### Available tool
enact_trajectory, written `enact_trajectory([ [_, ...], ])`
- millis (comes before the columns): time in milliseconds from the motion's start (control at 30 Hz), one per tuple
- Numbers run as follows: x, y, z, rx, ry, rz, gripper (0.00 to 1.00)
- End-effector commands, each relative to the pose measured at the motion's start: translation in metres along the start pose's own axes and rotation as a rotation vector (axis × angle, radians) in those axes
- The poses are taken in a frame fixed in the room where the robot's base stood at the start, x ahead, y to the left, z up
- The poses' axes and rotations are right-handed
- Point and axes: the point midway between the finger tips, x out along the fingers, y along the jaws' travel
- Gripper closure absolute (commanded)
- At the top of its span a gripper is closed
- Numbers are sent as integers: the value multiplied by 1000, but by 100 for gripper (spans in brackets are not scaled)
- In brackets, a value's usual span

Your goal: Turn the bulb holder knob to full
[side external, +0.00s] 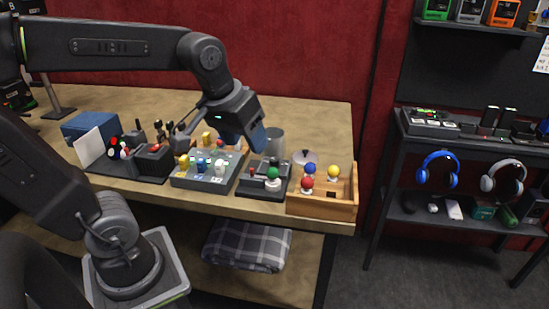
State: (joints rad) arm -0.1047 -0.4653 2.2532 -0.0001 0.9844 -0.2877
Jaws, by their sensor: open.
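The bulb holder (262,188) looks like the dark grey box near the table's front edge, with a green bulb (272,173) standing on it. A small red part shows at its left, but I cannot tell its knob or the knob's setting at this size.
A wooden tray (323,214) with red, blue and yellow bulbs stands right of the bulb holder. A dark panel (127,176) with joysticks and buttons is at the left, beside a blue box (88,125). A grey cylinder (274,142) stands behind. The table's back right is clear.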

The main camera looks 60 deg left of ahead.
Motion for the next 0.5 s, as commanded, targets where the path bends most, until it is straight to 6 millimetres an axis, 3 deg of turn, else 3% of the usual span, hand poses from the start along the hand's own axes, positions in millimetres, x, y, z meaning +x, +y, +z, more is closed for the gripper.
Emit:
enact_trajectory([
  [33,6,-3,-22,-101,-33,-23,43],
  [300,52,-35,-118,-637,-161,-147,43],
  [500,97,-71,-168,-976,-223,-242,43],
])
